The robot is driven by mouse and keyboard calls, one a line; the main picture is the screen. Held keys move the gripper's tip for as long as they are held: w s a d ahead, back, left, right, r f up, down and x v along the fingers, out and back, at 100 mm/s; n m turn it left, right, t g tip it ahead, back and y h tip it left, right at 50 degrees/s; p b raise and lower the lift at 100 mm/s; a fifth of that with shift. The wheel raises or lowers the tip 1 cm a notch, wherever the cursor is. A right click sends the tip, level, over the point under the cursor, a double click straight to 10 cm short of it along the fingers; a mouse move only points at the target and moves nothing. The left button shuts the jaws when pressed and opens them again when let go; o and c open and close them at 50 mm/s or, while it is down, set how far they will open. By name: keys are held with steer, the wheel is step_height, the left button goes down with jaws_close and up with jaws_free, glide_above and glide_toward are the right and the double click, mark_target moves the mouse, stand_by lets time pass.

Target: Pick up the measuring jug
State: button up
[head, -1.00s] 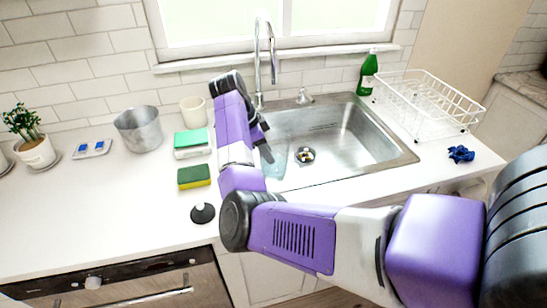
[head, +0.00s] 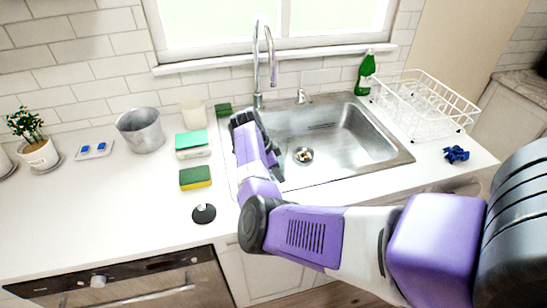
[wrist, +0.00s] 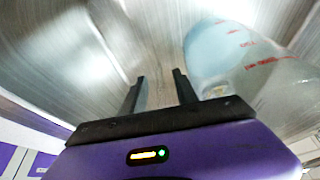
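The measuring jug (wrist: 255,75) is clear and bluish with red markings. In the wrist view it lies in the metal sink, at the right and partly cut off by the frame edge. My gripper (wrist: 160,85) is open and empty, with its two dark fingers apart. The jug is just right of the right finger; I cannot tell whether they touch. In the head view my gripper (head: 274,162) is over the left part of the sink (head: 360,138), and my arm hides the jug.
A tall faucet (head: 271,55) rises behind the sink. Sponges (head: 195,178), a metal pot (head: 141,130) and a black stopper (head: 204,213) are on the left counter. A white dish rack (head: 430,110), green bottle (head: 365,72) and blue cloth (head: 456,154) are at the right.

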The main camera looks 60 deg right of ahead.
jaws_close()
steer(key=shift+a, duration=0.1)
stand_by(1.2)
